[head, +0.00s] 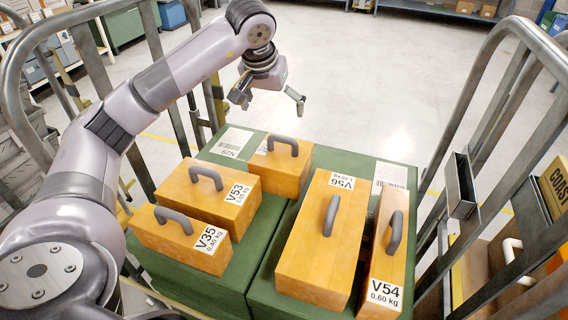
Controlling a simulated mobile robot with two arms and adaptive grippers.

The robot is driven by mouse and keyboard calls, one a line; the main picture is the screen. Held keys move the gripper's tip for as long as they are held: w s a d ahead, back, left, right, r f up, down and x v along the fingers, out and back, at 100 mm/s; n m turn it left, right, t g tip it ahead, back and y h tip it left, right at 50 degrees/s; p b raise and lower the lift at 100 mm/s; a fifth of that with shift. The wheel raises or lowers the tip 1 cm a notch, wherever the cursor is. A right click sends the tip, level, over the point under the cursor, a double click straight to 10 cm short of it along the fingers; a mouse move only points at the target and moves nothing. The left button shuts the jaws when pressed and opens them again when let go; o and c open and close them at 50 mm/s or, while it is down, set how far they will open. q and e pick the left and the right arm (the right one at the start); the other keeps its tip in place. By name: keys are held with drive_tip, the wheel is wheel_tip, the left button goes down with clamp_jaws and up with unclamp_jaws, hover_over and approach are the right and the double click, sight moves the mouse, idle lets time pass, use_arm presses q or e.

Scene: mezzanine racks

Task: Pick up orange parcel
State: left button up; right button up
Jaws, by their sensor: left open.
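Several orange parcels with grey handles stand on green boxes in the head view. They are the parcel marked V35 (180,240), the one marked V53 (213,199), a back one with its label partly hidden by its handle (275,177), the large one marked V56 (318,262) and the narrow one marked V54 (383,265). My left gripper (269,100) is open and empty. It hangs above and beyond the back parcel, apart from all the parcels. My right gripper is out of view.
The green boxes (262,268) sit between grey metal side rails (505,130) of a cart. White-labelled box tops show at the back. Pale open floor (360,70) lies beyond, with shelving at the far edge.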

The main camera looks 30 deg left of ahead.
sight(282, 138)
use_arm(q)
drive_tip(key=p+x, duration=0.2)
drive_tip(key=x, duration=0.8)
drive_tip(key=shift+d+f+p, duration=0.1)
drive_tip(key=shift+f+p, duration=0.1)
drive_tip(key=shift+p, duration=0.1)
drive_tip(key=p+x, duration=0.1)
drive_tip(key=x, duration=0.1)
drive_tip(key=p+x, duration=0.1)
drive_tip(key=x, duration=0.1)
drive_tip(key=shift+d+f+p, duration=0.1)
drive_tip(key=shift+f+p, duration=0.25)
drive_tip(key=shift+f, duration=0.1)
drive_tip(key=shift+w+f, duration=0.15)
drive_tip(key=shift+f, duration=0.1)
drive_tip(key=shift+c, duration=0.3)
drive_tip(key=c, duration=1.9)
drive_tip(key=shift+r, duration=0.1)
